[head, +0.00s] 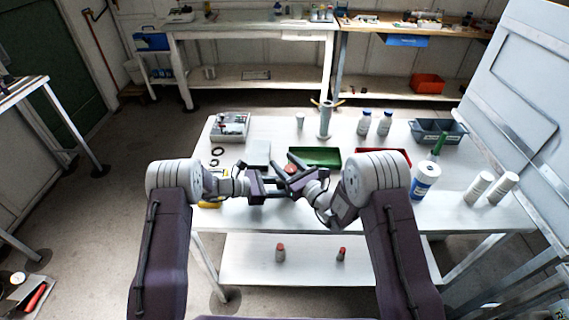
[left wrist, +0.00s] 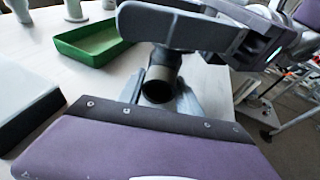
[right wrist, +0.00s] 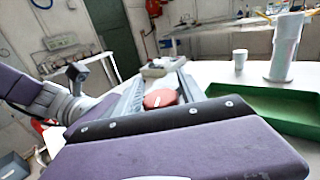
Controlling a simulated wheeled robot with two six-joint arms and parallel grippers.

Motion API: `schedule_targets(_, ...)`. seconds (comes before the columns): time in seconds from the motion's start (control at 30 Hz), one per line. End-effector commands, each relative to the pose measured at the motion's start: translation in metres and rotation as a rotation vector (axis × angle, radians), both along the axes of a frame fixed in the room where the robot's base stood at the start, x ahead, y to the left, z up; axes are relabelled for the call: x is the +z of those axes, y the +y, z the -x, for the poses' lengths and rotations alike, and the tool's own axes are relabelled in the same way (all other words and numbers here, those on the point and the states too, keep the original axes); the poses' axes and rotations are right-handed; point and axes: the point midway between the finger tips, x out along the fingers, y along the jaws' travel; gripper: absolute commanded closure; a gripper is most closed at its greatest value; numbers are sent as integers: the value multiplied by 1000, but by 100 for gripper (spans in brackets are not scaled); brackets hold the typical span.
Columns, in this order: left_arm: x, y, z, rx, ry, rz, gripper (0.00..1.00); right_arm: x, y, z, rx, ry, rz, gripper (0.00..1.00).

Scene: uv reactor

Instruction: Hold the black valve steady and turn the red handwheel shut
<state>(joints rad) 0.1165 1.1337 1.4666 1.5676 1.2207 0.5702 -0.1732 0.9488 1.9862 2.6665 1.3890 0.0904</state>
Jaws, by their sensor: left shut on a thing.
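The black valve (left wrist: 160,82) shows in the left wrist view as a dark pipe with a round open end. My left gripper (left wrist: 162,98) has its fingers on either side of it and is shut on it. The red handwheel (right wrist: 160,98) shows in the right wrist view, and a bit of it shows in the head view (head: 291,168). My right gripper (right wrist: 161,88) has its fingers spread on either side of the handwheel; firm contact cannot be seen. In the head view both grippers (head: 284,183) meet above the table, hiding most of the valve.
A green tray (head: 322,157) lies just behind the grippers, with a red tray (head: 397,157) to its right. A grey cylinder stand (head: 325,122), white bottles (head: 384,124) and a blue-labelled bottle (head: 424,182) stand on the white table (head: 460,205).

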Motion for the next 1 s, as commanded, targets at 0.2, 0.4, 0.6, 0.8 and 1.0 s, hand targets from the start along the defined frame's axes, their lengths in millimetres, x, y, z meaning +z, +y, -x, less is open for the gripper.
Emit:
schedule_targets(0.2, 0, 0, 0, 0, 0, 0, 82, 0, 0, 0, 0, 1, 0, 41)
schedule_targets(0.4, 0, 0, 0, 0, 0, 0, 82, -1, -6, 6, -2, 4, 2, 41)
schedule_targets(0.6, 0, 0, 0, 0, 0, -1, 82, -2, -36, 44, -5, 7, 1, 41)
schedule_targets(0.8, 0, 0, 0, 0, 0, 0, 82, -1, -62, 80, -5, 5, 0, 41)
schedule_targets(1.0, 0, 0, 0, 0, 0, 0, 82, -1, -72, 96, -1, 2, 0, 41)
